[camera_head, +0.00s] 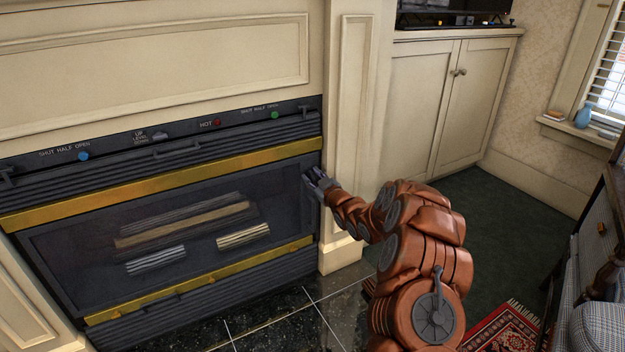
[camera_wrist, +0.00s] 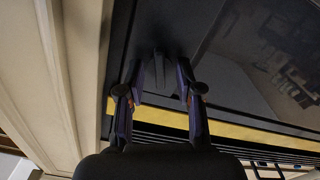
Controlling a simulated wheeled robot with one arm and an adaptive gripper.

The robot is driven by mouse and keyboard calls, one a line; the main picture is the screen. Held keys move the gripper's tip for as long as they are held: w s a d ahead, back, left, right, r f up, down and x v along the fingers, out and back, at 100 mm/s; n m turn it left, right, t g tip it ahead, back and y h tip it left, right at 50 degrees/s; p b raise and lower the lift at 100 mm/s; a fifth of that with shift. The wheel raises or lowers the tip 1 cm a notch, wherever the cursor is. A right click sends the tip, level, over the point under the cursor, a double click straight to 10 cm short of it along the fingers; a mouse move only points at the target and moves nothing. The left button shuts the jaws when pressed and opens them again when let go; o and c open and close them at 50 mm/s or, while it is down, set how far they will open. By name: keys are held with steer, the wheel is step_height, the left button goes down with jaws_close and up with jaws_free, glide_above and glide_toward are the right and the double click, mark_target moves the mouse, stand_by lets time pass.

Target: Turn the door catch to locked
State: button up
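The dark glass door (camera_head: 80,235) of the fireplace is closed across the front of the insert, with logs behind the glass. My gripper (camera_head: 313,182) is at the door's upper right edge. In the wrist view my gripper (camera_wrist: 158,75) has its two fingers apart. A small dark lever, which looks like the door catch (camera_wrist: 158,66), stands between the fingertips, with a gap on each side. In the head view the catch is mostly hidden by my gripper, and I cannot read its marks.
Above the door, a control strip has a blue knob (camera_head: 83,156), a red light (camera_head: 216,123) and a green knob (camera_head: 275,115). A cream pilaster (camera_head: 352,120) stands close to the right of the door. Black tiles (camera_head: 270,315) lie below.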

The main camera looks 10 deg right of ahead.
jaws_close()
steer(key=shift+f, duration=0.1)
steer(key=shift+a, duration=0.1)
stand_by(0.3)
